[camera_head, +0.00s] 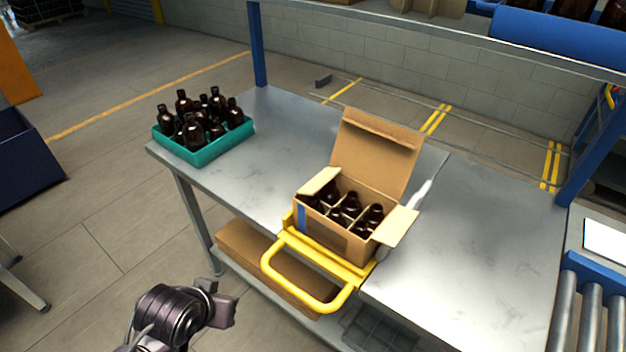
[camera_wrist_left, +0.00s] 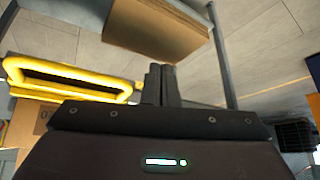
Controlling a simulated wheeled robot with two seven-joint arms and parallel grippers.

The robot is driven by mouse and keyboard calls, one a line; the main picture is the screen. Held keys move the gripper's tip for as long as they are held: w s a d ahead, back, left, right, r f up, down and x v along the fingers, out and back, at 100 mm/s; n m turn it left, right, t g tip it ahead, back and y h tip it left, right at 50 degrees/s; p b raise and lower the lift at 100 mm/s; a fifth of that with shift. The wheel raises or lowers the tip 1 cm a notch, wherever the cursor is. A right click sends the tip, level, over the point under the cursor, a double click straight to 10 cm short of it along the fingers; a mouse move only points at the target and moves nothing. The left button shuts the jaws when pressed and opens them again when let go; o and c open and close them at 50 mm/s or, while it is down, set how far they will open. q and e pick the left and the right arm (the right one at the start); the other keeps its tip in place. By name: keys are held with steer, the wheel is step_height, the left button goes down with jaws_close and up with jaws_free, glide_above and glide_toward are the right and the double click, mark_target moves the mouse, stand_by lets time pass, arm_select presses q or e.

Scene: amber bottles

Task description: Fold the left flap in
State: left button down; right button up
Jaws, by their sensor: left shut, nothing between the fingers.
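An open cardboard box (camera_head: 335,238) holds several amber bottles (camera_head: 346,207) between dividers. Its left flap (camera_head: 319,182) stands up at the left edge; its exact angle is hard to tell. The right flap (camera_head: 399,226) sticks outward, and the large back flap (camera_head: 375,150) stands upright. My left gripper (camera_head: 222,302) is low in front of the table, left of and well apart from the box. In the left wrist view its fingers (camera_wrist_left: 161,84) are together with nothing between them. My right gripper is not in view.
A yellow handle frame (camera_head: 310,299) juts out before the box and shows in the left wrist view (camera_wrist_left: 70,80). A teal crate (camera_head: 207,152) of bottles stands at the table's far left. Flat cardboard (camera_head: 262,262) lies on the lower shelf. The table (camera_head: 470,262) is clear at right.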

arm_select(q)
steer(key=w+d+r+t+h, duration=0.2)
steer(key=w+r+t, duration=0.2)
steer(key=w, duration=0.5)
step_height(320, 180, up, 10)
steer(key=r+m+h+p, duration=0.1)
steer(key=m+h, duration=0.1)
steer(key=h, duration=0.6)
glide_above(313, 187)
steer(key=w+a, duration=0.1)
steer(key=shift+f+t, duration=0.25)
steer(key=shift+t, duration=0.05)
steer(key=f, duration=0.2)
steer(key=shift+s+d+f+p, duration=0.35)
steer(key=shift+s+d+f, duration=0.1)
steer(key=shift+s+f, duration=0.15)
steer(key=shift+f, duration=0.35)
steer(key=shift+d, duration=0.1)
